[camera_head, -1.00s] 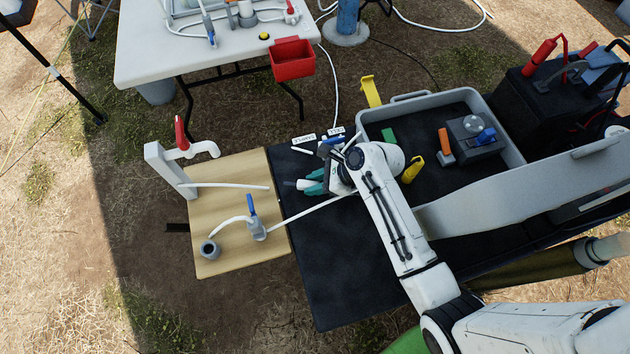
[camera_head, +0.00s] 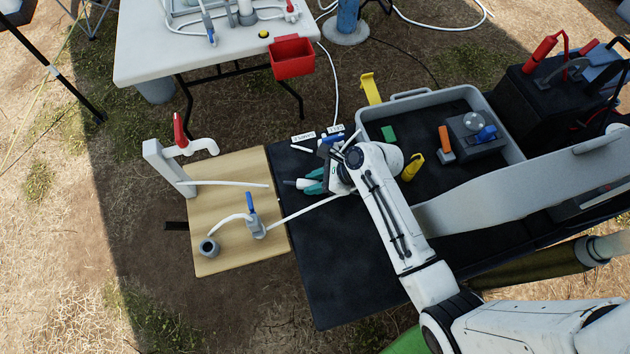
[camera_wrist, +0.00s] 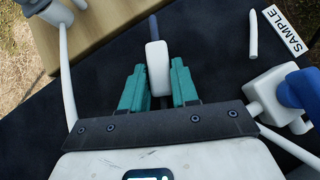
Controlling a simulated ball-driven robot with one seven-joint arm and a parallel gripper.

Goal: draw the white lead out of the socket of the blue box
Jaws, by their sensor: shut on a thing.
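My gripper (camera_wrist: 158,92) has teal fingers and is shut on a small white block (camera_wrist: 157,68). A dark grey-blue pin (camera_wrist: 153,27) sticks out of the block's far end. In the head view my gripper (camera_head: 313,184) is over the black mat, with the held piece's pale tip pointing left towards the wooden board. I cannot tell whether this piece is the plug of the white lead, and no cord shows on it. A blue body (camera_head: 600,67), partly cut off at the upper right, may be the blue box. Its socket is not visible.
Left of my gripper is the wooden board (camera_head: 222,230) with a blue-handled valve (camera_head: 256,228) and white tube. A blue-handled valve (camera_wrist: 284,92) is close at the right. The grey tray (camera_head: 510,145) stands right of my arm. The black mat's (camera_head: 330,270) front is clear.

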